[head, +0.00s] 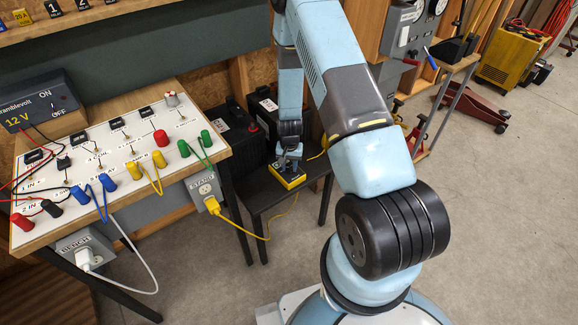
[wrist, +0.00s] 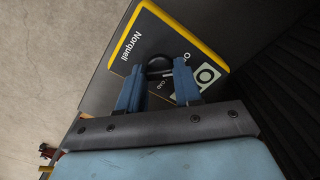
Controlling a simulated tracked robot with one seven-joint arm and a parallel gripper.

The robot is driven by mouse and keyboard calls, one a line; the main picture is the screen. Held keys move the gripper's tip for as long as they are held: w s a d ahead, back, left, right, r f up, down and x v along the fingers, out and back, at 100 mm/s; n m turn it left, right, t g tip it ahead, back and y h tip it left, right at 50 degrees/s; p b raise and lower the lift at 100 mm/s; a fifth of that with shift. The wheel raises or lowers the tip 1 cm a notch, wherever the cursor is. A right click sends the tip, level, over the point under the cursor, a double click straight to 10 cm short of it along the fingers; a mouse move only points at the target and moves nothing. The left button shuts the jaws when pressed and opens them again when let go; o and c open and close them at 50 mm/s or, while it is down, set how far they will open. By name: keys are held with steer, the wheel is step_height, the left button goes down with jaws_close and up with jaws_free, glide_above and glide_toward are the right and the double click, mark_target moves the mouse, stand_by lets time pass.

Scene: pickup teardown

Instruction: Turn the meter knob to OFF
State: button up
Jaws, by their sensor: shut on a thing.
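The meter (head: 290,181) is a small yellow-edged box lying on a low dark table. In the wrist view the meter (wrist: 142,37) shows a dark face with the name Norquell, a pale display and small white dial marks, partly hidden. Its round black knob (wrist: 158,62) sits between my fingertips. My gripper (head: 289,161) points down at the meter in the head view. In the wrist view my gripper (wrist: 159,75) has its two blue fingers on either side of the knob, shut on it. I cannot tell which mark the knob points to.
The low dark table (head: 258,194) also holds black batteries (head: 236,134) behind the meter. A yellow cord (head: 275,232) hangs from the socket box (head: 203,188) of the switch bench (head: 223,154) at left. Open floor lies in front.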

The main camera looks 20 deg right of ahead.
steer(key=o, duration=1.1)
steer(key=shift+c, duration=0.2)
steer(key=shift+r, duration=0.1)
step_height(320, 180, up, 14)
steer(key=shift+f, duration=0.25)
